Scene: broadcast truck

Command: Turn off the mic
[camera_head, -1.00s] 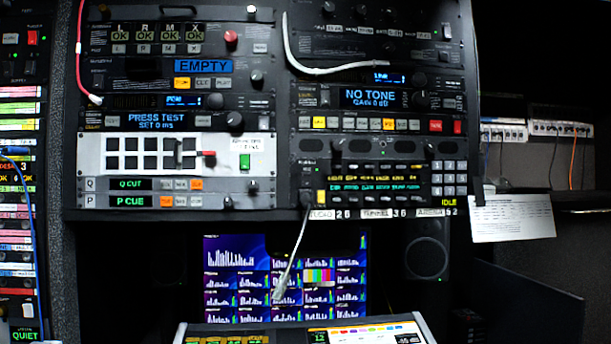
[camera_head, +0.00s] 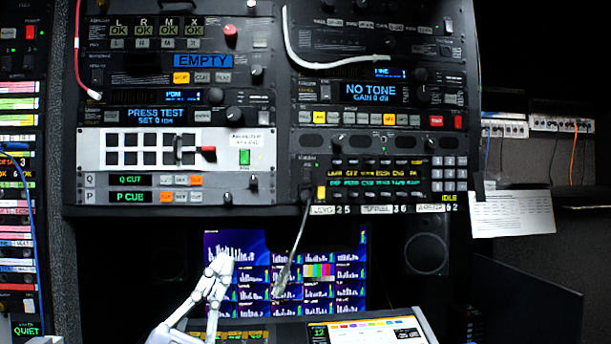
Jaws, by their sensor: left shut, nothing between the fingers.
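A thin grey gooseneck mic (camera_head: 291,250) hangs from the lower left of the intercom panel (camera_head: 390,160) in the right rack, its tip down in front of the monitor. A small yellow lit key (camera_head: 321,192) is beside its mount; whether it belongs to the mic I cannot tell. My left gripper (camera_head: 221,262) is white, shut and empty. It is low in the picture, left of the mic tip and apart from it, in front of the monitor and below the left rack. My right gripper is not in view.
A monitor (camera_head: 236,248) with bar graphs stands behind the gripper. A tilted console with a lit screen (camera_head: 365,334) is at the bottom. A red cable (camera_head: 78,60) and a white cable (camera_head: 300,60) hang on the racks. A white paper (camera_head: 512,214) hangs at the right.

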